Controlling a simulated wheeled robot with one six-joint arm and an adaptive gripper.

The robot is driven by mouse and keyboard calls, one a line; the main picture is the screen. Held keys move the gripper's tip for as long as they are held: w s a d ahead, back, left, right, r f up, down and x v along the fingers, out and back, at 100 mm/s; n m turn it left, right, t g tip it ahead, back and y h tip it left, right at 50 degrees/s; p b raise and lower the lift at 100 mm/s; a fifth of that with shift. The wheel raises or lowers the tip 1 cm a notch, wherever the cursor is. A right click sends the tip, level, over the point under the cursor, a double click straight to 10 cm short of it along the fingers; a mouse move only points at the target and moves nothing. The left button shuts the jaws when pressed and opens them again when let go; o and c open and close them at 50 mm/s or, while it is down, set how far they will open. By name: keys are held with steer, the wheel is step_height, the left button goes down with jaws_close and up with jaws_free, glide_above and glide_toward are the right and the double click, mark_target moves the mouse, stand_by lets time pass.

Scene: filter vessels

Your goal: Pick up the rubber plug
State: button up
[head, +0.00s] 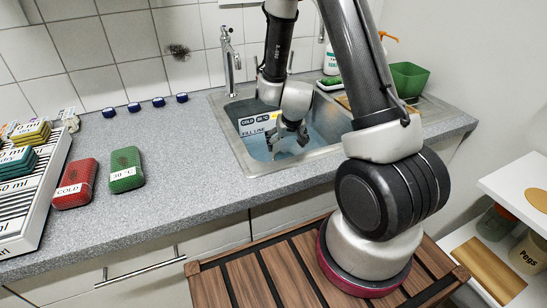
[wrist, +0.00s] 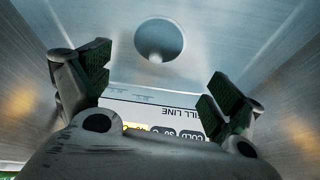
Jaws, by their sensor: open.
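My gripper (head: 288,133) is inside the sink basin, pointing down. In the wrist view its two green-padded fingers (wrist: 155,78) are wide apart with nothing between them. Beyond the fingertips, a round grey disc or opening (wrist: 158,32) shows in the metal basin, with a pale spot at its lower edge. I cannot tell whether this is the rubber plug or the open drain. No other plug can be made out for certain in the head view.
The sink rim (head: 246,165) surrounds my gripper, with steel walls close by. A fill-line label (head: 259,125) is on its wall. Red (head: 75,184) and green (head: 126,169) blocks, several blue caps (head: 158,102) and a rack (head: 45,190) stand left. A tap (head: 230,60) rises behind.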

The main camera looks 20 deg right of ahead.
mark_target(285, 151)
steer(key=shift+x, duration=1.15)
steer(key=x, duration=0.5)
steer(key=shift+w+d+f, duration=0.15)
steer(key=shift+d+f, duration=0.15)
steer(key=c, duration=1.2)
